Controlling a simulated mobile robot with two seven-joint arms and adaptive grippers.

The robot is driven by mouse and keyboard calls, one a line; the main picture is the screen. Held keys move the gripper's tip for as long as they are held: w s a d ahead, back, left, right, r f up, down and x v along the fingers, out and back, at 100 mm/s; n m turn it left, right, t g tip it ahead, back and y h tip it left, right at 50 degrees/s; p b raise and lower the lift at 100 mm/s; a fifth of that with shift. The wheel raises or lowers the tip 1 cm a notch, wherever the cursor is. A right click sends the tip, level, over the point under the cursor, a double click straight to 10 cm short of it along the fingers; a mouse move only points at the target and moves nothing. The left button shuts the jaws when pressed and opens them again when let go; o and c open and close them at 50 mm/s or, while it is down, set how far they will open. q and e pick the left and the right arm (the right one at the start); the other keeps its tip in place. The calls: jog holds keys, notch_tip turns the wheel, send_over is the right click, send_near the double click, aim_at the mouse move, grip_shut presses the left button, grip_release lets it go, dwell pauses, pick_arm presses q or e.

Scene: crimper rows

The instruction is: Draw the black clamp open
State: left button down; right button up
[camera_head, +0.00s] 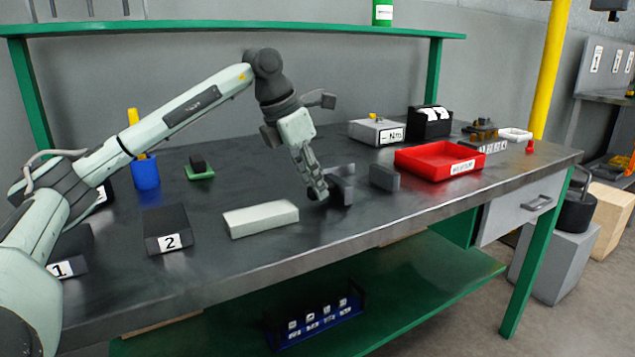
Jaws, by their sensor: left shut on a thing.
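The black clamp (342,190) stands on the dark workbench top near the middle of the camera_head view, with a dark upright block (384,177) a short gap to its right. My left gripper (319,192) reaches down from above and is shut on the clamp's left side. Its fingers hide part of that side. How far the clamp is open cannot be told from here. My right gripper is not in view.
A pale block (261,219) lies left of the gripper. Black blocks labelled 2 (167,229) and 1 (70,251), a blue cup (145,173) and a red tray (440,160) stand around. A green shelf (200,27) runs above.

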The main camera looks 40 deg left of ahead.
pick_arm(q)
jog(key=c, duration=1.5)
grip_release()
jog(key=shift+o, duration=0.7)
jog(key=shift+r, duration=0.1)
jog(key=v, duration=1.1)
jog(key=shift+s+r, duration=0.25)
jog(key=shift+r, duration=0.1)
jog(key=shift+a, duration=0.1)
